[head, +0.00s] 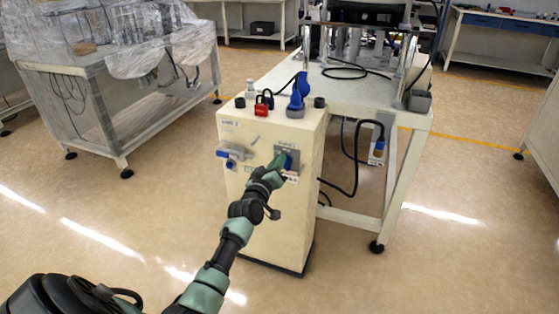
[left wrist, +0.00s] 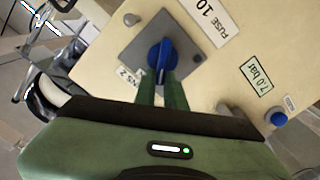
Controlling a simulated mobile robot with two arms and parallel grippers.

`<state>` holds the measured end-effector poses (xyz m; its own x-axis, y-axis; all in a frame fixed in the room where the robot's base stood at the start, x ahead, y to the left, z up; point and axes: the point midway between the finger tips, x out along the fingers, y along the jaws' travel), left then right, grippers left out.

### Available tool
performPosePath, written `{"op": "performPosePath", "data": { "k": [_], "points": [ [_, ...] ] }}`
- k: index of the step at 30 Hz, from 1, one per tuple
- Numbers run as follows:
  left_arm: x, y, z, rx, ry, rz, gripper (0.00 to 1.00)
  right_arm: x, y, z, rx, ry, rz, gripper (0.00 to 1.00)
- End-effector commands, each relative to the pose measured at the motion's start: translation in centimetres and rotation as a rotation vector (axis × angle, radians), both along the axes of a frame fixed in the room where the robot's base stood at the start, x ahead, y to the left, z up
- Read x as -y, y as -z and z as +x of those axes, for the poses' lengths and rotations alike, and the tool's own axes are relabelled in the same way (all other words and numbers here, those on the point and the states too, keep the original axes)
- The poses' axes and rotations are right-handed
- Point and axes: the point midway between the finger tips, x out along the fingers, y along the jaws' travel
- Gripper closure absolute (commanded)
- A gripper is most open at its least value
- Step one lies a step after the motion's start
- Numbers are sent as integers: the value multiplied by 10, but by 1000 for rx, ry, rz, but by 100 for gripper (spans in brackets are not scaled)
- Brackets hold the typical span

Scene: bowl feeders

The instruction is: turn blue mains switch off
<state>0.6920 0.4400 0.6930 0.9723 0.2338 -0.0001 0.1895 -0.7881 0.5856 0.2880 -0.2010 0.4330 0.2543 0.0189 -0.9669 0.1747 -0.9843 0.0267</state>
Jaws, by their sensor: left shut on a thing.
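The blue mains switch (left wrist: 162,54) is a rotary knob on a square grey plate (left wrist: 190,35), fixed to the front face of a cream cabinet (head: 255,215). My left gripper (left wrist: 162,80) is shut on the knob, with its two green fingers at the knob's lower part in the left wrist view. In the head view my left gripper (head: 281,161) reaches the plate at the upper right of the cabinet front and hides most of the knob. The knob's exact angle against any marks cannot be read. My right gripper is in neither view.
A blue-handled valve (head: 232,153) sits left of the switch. On the cabinet top stand a red padlock (head: 261,107) and a blue plug (head: 295,103). A white workbench (head: 375,105) with hanging cables adjoins at the right. The floor left of the cabinet is clear.

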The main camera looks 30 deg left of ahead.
Motion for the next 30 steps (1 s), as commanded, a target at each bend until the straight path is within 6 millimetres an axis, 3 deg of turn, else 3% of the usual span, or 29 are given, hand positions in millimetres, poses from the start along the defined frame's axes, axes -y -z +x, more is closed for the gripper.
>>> {"op": "performPosePath", "data": {
  "k": [17,30],
  "points": [
    [-7,11,-2,127,0,-532,100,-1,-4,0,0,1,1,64],
    [-9,18,-2,200,-1,-839,100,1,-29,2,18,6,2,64]
  ]
}}
